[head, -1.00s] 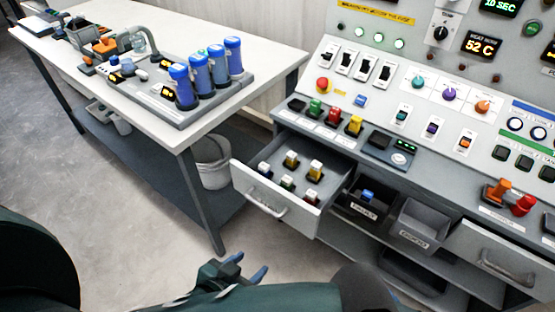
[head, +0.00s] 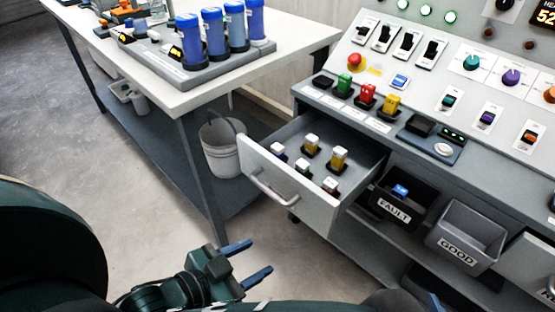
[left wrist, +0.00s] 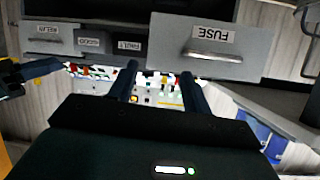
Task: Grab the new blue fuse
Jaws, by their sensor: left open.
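The open drawer (head: 287,192) holds several small fuses with white tops, among them an amber one (head: 339,157) and a paler one (head: 302,167). A blue fuse (head: 400,190) lies in the bin labelled FAULT (head: 393,212). My left gripper (head: 247,262) is open and empty, in front of and below the drawer. In the left wrist view the drawer front reads FUSE (left wrist: 240,58), upside down, beyond the open fingers (left wrist: 160,85). Of my right gripper only a blue tip (head: 435,301) seems to show at the bottom edge.
A bin labelled GOOD (head: 465,237) stands right of the FAULT bin. Green, red and yellow pieces (head: 368,97) stand on the console ledge above the drawer. A table (head: 190,100) with blue cylinders (head: 212,35) and a bucket (head: 222,145) below is at left.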

